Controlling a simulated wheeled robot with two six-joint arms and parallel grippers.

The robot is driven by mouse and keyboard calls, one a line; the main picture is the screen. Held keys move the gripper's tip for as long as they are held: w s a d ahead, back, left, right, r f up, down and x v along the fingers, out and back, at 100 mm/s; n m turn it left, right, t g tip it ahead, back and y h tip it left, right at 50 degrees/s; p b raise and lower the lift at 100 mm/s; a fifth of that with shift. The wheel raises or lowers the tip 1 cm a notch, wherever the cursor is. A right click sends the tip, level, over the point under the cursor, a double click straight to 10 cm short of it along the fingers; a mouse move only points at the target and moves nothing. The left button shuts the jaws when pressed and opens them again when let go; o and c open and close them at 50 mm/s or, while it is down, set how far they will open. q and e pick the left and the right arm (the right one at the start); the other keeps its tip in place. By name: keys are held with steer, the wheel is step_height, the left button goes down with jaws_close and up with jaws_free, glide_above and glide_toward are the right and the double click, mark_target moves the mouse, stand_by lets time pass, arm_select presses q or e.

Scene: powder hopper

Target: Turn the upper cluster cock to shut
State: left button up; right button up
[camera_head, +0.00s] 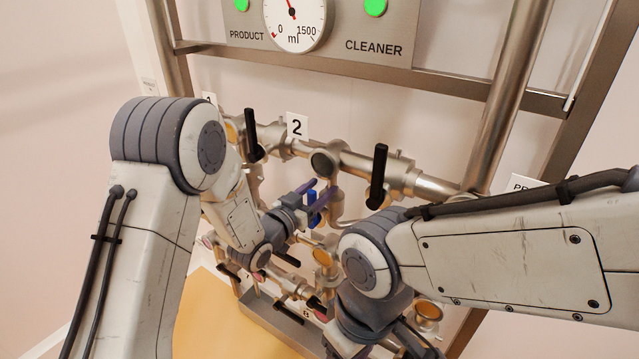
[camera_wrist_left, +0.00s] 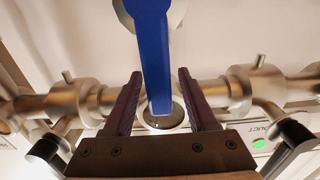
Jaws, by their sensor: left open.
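A blue lever (camera_head: 313,208), which seems to be the handle of the upper cluster cock, sits on the pipework below the number 2 sign. In the left wrist view the blue lever (camera_wrist_left: 153,55) runs down from the top between my two purple fingers. My left gripper (camera_head: 309,190) is open around the lever; the wrist view of the gripper (camera_wrist_left: 158,78) shows a gap on each side of it. The cock's body is mostly hidden by my gripper in the head view.
Two black-handled valves, left (camera_head: 251,135) and right (camera_head: 378,177), stand on the horizontal pipe above. A gauge panel (camera_head: 335,38) with green lights is at the top. More pipes and black handles lie below, partly hidden by my arms.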

arm_select(q)
steer(key=shift+w+d, duration=0.1)
steer(key=shift+w, duration=0.05)
jaws_close()
stand_by(1.4)
